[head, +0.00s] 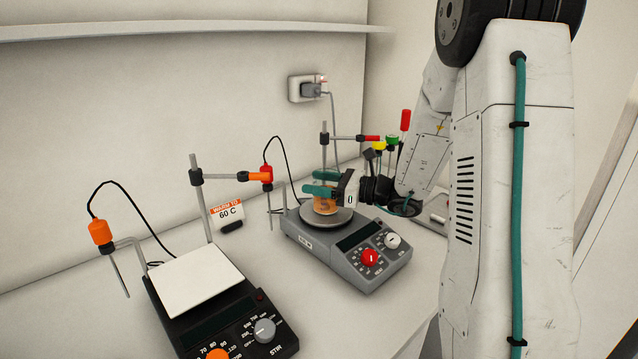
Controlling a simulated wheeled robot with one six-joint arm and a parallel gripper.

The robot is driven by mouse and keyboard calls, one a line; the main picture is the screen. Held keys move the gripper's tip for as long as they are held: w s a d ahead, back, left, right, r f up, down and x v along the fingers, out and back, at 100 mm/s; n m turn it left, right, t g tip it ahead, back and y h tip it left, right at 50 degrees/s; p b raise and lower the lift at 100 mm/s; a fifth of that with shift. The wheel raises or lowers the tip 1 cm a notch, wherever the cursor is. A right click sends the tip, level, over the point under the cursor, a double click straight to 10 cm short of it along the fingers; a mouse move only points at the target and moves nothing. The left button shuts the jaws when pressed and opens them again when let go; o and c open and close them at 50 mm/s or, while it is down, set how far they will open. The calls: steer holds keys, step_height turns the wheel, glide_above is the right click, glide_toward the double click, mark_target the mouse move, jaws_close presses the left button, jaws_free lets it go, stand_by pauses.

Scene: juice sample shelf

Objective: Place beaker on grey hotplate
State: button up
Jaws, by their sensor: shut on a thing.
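The grey hotplate (367,274) stands on the bench in the middle of the head view, with a round plate (342,220), a red knob and a white knob. A small beaker (325,204) with orange contents is over the round plate, upright as far as I can see. My gripper (322,184), with teal fingers, is shut on the beaker. The fingers hide its upper part. The beaker's base appears at the plate's surface, but I cannot tell whether it touches.
A black hotplate (215,322) with a white square top (196,281) stands at the front left. Stands with clamps and probes rise behind both hotplates. A "60 C" sign (228,214) stands between them. A wall outlet (308,88) is behind.

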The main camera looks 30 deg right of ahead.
steer(key=shift+f, duration=0.1)
steer(key=o, duration=1.1)
steer(key=shift+o, duration=0.2)
steer(key=v, duration=1.2)
